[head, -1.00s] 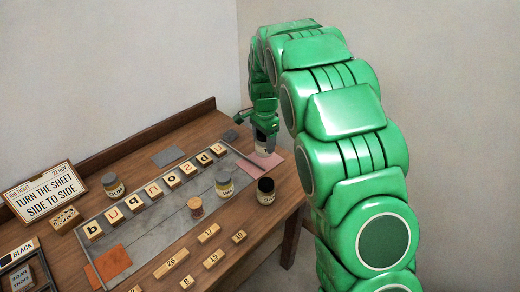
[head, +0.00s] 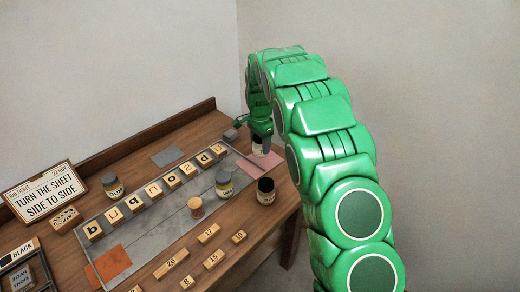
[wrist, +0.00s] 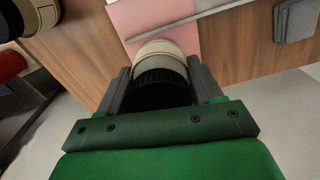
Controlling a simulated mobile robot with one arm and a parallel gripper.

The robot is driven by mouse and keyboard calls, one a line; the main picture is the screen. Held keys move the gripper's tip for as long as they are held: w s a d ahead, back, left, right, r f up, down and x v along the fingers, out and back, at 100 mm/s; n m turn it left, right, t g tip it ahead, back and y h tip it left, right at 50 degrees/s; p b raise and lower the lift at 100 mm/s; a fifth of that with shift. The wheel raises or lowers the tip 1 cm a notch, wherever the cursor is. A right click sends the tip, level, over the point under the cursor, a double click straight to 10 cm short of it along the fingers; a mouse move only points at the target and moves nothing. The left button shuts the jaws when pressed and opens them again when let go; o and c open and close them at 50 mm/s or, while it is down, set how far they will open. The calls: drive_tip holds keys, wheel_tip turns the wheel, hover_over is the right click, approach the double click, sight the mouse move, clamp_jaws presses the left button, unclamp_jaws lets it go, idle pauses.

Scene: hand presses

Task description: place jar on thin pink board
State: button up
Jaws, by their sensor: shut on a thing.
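My gripper (head: 261,134) is shut on a jar with a black lid and a pale label. The held jar (head: 260,147) is at the far right end of the table in the head view. In the wrist view the jar (wrist: 161,52) sits between both fingers, its base end over the thin pink board. The pink board (head: 270,166) lies flat at the right end of the grey tray; it also shows in the wrist view (wrist: 130,15). I cannot tell whether the jar touches the board.
A black-lidded jar (head: 266,191) stands just in front of the pink board. A grey slab (head: 168,156) lies behind.

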sight(260, 149)
drive_tip(key=shift+w+f, duration=0.15)
drive_tip(key=shift+f, duration=1.5)
drive_tip(key=shift+f, duration=0.15)
drive_tip(key=o, duration=1.2)
